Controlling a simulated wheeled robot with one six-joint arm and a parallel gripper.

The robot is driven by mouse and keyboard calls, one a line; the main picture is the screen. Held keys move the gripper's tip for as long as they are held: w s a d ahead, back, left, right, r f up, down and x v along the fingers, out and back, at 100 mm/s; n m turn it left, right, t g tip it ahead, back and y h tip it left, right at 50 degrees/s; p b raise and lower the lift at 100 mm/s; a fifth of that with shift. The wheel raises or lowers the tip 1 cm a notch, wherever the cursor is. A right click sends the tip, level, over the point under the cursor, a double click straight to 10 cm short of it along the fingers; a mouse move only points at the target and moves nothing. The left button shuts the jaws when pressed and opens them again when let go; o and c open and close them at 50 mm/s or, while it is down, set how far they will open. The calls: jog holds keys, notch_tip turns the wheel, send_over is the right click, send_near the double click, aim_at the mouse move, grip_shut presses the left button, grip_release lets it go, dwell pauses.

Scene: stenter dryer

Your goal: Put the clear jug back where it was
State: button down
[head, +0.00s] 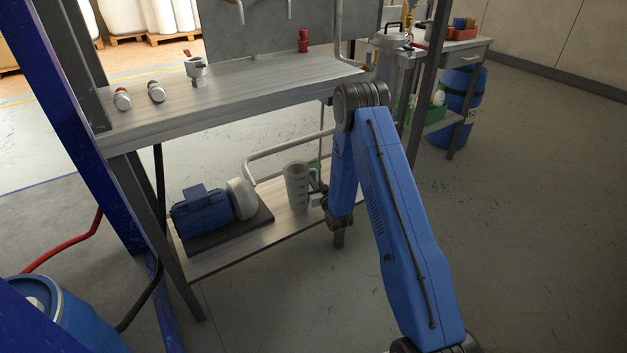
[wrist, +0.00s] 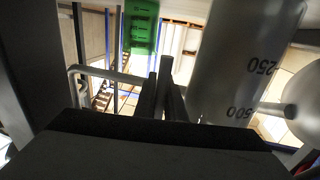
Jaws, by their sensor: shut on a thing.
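The clear jug (head: 296,188) is upright at the lower shelf (head: 268,235), to the right of the blue pump. Whether its base touches the shelf or hangs just above it I cannot tell. My gripper (head: 318,199) comes from the right and is shut on the jug's handle side. In the wrist view the jug (wrist: 232,65) fills the right part, with its 250 and 500 marks showing. The closed dark fingers (wrist: 163,88) are beside its wall; the grip on the handle itself is mostly hidden.
The blue pump (head: 203,208) with its pale housing (head: 241,198) stands close left of the jug. A grey pipe (head: 285,149) runs above and behind it. The upper bench top (head: 225,88) overhangs the shelf, and bench legs stand at either side.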

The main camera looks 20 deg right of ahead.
jog(key=shift+f, duration=0.1)
jog(key=c, duration=1.8)
grip_release()
jog(key=shift+c, duration=0.2)
